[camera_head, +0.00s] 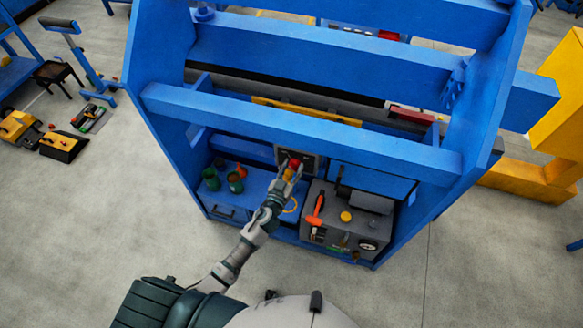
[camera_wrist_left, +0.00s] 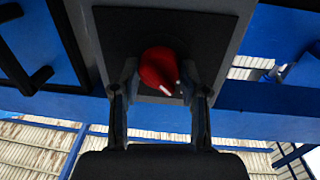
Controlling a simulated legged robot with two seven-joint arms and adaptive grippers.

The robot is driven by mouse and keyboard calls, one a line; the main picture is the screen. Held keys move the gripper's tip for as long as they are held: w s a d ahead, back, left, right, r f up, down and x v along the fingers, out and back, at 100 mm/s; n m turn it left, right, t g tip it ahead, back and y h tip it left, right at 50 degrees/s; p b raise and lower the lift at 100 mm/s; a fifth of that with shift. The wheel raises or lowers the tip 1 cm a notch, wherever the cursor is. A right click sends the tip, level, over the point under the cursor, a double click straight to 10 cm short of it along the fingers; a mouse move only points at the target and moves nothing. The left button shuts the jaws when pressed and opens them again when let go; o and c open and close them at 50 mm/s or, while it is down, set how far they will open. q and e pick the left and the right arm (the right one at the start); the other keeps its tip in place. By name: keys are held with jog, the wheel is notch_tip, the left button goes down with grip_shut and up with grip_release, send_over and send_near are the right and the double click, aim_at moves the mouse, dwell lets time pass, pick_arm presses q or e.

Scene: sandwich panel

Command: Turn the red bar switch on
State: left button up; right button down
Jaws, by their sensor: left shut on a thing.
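The red bar switch (camera_wrist_left: 158,70) is a rounded red knob with a white mark, set on a dark square plate (camera_wrist_left: 200,30) on a grey panel. In the left wrist view it lies between the fingers of my left gripper (camera_wrist_left: 160,88), which is shut on it. In the head view the red switch (camera_head: 294,163) shows small at the tip of my left gripper (camera_head: 291,171), under the blue crossbeam. The gripper partly covers the switch there. My right gripper is not in view.
A blue frame with thick crossbeams (camera_head: 300,130) surrounds the panel. To the right is a grey box (camera_head: 330,210) with an orange-handled tool (camera_head: 316,208), a yellow button and a gauge. Green cups (camera_head: 236,182) stand on the blue shelf to the left.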

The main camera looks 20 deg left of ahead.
pick_arm(q)
jog(key=shift+m, duration=0.3)
jog(key=m+p, duration=0.1)
jog(key=m, duration=0.1)
jog(key=shift+m, duration=0.4)
jog(key=shift+m+p, duration=0.4)
jog(key=shift+m, duration=0.5)
jog(key=m+p, duration=0.1)
jog(key=m, duration=0.3)
jog(key=shift+d+g+y, duration=0.15)
jog(key=shift+g+y, duration=0.15)
jog(key=shift+y, duration=0.1)
jog(key=m, duration=0.3)
jog(key=shift+d+m+p, duration=0.1)
jog(key=shift+m+p, duration=0.2)
jog(key=shift+p, duration=0.05)
jog(key=m, duration=0.3)
jog(key=shift+f+y, duration=0.1)
jog(key=shift+y, duration=0.2)
jog(key=shift+s+m, duration=0.1)
jog(key=shift+m, duration=0.4)
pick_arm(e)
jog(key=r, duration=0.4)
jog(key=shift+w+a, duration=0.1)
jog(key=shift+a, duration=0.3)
pick_arm(q)
jog(key=shift+f, duration=0.1)
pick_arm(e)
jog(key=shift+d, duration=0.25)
